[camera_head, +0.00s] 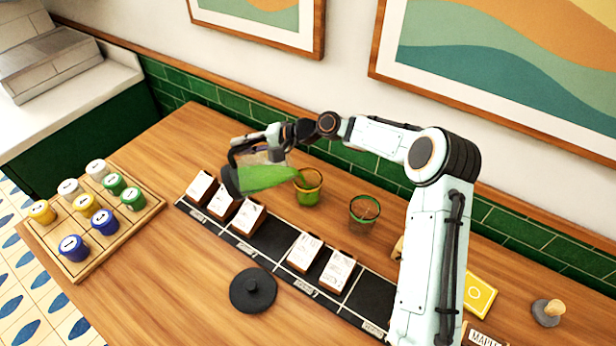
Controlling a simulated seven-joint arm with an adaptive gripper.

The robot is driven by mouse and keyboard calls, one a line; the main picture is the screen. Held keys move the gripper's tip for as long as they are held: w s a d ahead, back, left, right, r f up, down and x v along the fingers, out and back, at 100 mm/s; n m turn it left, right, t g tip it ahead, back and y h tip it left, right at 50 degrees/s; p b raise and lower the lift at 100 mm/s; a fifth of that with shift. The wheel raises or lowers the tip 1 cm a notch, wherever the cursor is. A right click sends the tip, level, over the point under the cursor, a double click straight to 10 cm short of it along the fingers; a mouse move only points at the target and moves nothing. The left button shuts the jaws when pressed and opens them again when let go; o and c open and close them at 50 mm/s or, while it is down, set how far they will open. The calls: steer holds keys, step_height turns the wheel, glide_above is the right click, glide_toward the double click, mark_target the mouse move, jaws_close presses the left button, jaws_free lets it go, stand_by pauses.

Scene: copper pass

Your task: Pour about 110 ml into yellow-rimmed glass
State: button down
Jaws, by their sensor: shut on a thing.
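My gripper (240,157) is shut on a jug (262,178) holding bright green liquid, above the table's back part. The jug is tipped on its side, its narrow end pointing right. The yellow-rimmed glass (308,186) stands upright on the table, with green liquid inside. The jug's narrow green end reaches the glass's left rim; I cannot tell whether a stream is falling or whether they touch. A second glass (364,211) with a green rim stands to the right and looks empty. The fingertips are partly hidden by the gripper and jug.
A dark strip (271,237) with several white cards lies in front. A round black lid (253,290) lies nearer. A wooden tray (105,250) of numbered, coloured pots is at left. A yellow card (479,296) and a stone-like object (548,312) lie right.

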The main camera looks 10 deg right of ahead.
mark_target(233, 150)
steer(key=shift+d+r+y, duration=0.25)
steer(key=shift+d+y, duration=0.05)
steer(key=shift+d, duration=0.1)
steer(key=shift+d+r, duration=0.15)
steer(key=shift+d, duration=0.05)
steer(key=shift+d+r+y, duration=0.2)
steer(key=shift+d+y, duration=0.1)
steer(key=shift+d, duration=0.2)
stand_by(0.3)
steer(key=a+h, duration=0.1)
steer(key=a+f+h, duration=0.1)
steer(key=a, duration=0.1)
steer(key=a+n+h, duration=0.1)
steer(key=a+h, duration=0.1)
steer(key=shift+s+a+f, duration=0.15)
steer(key=shift+a+f, duration=0.05)
steer(key=shift+f, duration=0.15)
steer(key=shift+f+h, duration=0.15)
steer(key=shift+h, duration=0.15)
steer(key=shift+a+r+h, duration=0.1)
steer(key=shift+r+h, duration=0.1)
steer(key=shift+h, duration=0.1)
stand_by(0.8)
